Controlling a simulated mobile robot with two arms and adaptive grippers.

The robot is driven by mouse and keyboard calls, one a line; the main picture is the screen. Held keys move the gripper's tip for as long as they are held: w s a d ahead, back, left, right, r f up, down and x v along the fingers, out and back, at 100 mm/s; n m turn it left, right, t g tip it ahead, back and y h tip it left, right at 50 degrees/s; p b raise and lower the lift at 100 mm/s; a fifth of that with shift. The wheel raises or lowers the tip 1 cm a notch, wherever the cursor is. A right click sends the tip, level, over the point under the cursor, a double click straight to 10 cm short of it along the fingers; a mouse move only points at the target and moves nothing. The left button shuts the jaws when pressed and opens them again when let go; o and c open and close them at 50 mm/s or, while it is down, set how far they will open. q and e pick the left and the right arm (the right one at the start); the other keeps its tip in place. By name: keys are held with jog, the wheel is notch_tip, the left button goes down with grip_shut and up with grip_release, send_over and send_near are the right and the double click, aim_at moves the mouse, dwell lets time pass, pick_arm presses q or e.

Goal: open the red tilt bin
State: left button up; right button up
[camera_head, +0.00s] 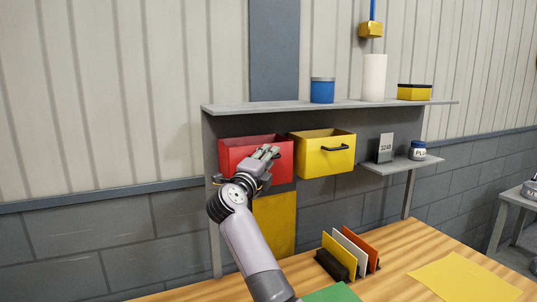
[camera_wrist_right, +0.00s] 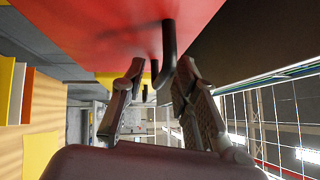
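The red tilt bin (camera_head: 237,152) hangs under the grey shelf, left of the yellow bin. Its upper edge shows a dark red inside; I cannot tell how far it is tilted. My right gripper (camera_head: 268,153) is in front of the red bin and hides part of its front and its handle. In the right wrist view the red front (camera_wrist_right: 100,25) fills the top, with a dark handle (camera_wrist_right: 168,45) sticking out from it. The right gripper's fingers (camera_wrist_right: 160,72) are apart, with the handle near and between their tips. My left gripper is not in view.
The yellow bin (camera_head: 322,155) with a black handle is close on the right. Above, the grey shelf (camera_head: 270,108) carries a blue jar, a white roll and a yellow box. Below, the wooden table (camera_head: 395,270) holds a rack of coloured plates (camera_head: 345,252).

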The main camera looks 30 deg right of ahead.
jog(key=shift+w+d, duration=0.2)
jog(key=shift+d, duration=0.05)
jog(key=shift+c, duration=0.4)
grip_shut()
dwell(0.4)
